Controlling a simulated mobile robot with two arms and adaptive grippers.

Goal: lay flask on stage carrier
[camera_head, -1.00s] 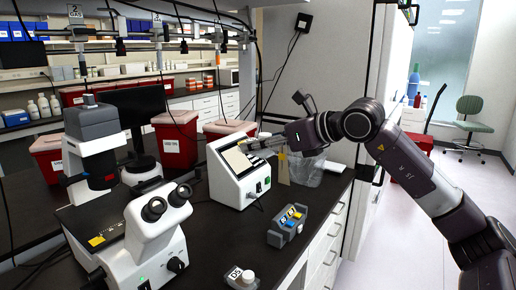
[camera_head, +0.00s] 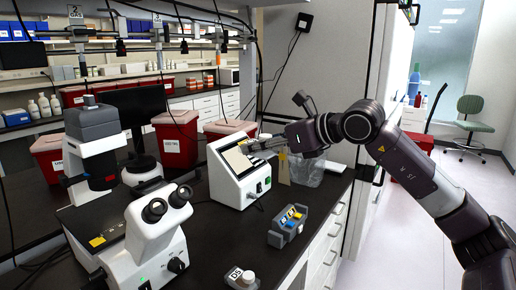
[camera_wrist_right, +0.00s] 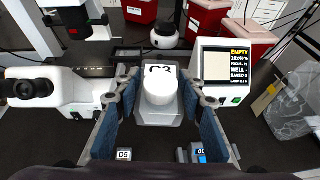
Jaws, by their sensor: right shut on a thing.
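My right gripper (camera_head: 262,144) reaches in from the right, in front of the screen unit in the head view. In the right wrist view its blue-padded fingers (camera_wrist_right: 158,92) are shut on a flask (camera_wrist_right: 160,90) with a round white cap and a label that seems to read C3. The flask is hard to make out in the head view. The microscope's dark stage (camera_head: 84,222) is at the left, with a yellow tag on it; it shows partly in the wrist view (camera_wrist_right: 88,74). I cannot make out the carrier apart from the stage. My left gripper is not in view.
A screen unit (camera_head: 226,182) reads EMPTY in the wrist view (camera_wrist_right: 228,68). A rack with colored items (camera_head: 287,226) and a container marked D5 (camera_head: 242,276) sit near the front edge. Red bins (camera_head: 176,140) stand behind.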

